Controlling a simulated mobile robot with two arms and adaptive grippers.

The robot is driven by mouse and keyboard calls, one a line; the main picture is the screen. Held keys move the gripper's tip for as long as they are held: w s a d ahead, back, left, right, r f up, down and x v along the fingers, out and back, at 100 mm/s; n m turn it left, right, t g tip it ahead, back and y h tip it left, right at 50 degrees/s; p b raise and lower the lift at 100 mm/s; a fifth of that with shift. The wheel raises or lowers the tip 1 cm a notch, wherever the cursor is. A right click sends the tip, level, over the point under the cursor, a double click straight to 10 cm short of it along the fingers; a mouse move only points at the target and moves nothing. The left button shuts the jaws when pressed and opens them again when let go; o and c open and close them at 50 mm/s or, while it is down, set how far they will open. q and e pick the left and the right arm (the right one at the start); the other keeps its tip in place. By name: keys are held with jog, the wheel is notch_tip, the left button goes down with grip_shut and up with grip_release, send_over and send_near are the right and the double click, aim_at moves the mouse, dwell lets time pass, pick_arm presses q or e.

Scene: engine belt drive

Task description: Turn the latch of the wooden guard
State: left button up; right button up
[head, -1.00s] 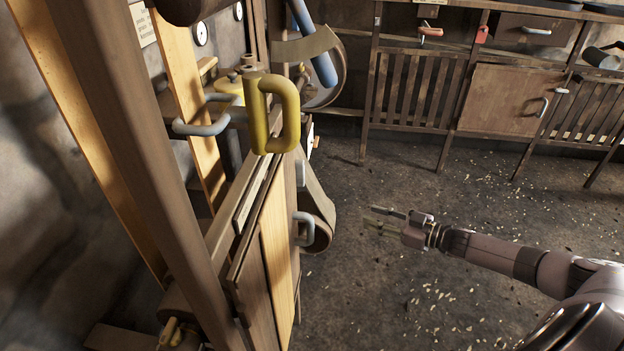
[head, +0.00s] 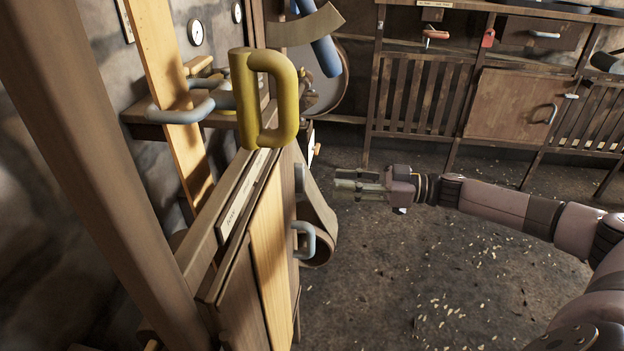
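The wooden guard (head: 270,268) is a panel of upright boards at centre left, seen steeply from above and edge-on. A grey loop handle (head: 305,240) sticks out from its face. A small grey piece (head: 299,178) near the guard's top edge may be the latch; its shape and turn are hard to make out. My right gripper (head: 338,181) reaches in from the right, with its fingers pointing left toward the guard. A gap shows between the fingers, and nothing is between them. It is apart from the grey piece and the handle. My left gripper is out of view.
A yellow handle (head: 283,110) stands above the guard. A brown belt (head: 320,215) hangs behind the guard's edge. A thick wooden post (head: 110,150) fills the left. Wooden cabinets (head: 510,105) line the back. The floor (head: 420,270) on the right is open, with scattered chips.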

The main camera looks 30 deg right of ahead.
aim_at(304, 178)
jog(key=x, duration=0.7)
jog(key=shift+w+a, duration=0.25)
jog(key=shift+a, duration=0.05)
jog(key=shift+c, duration=0.3)
grip_shut()
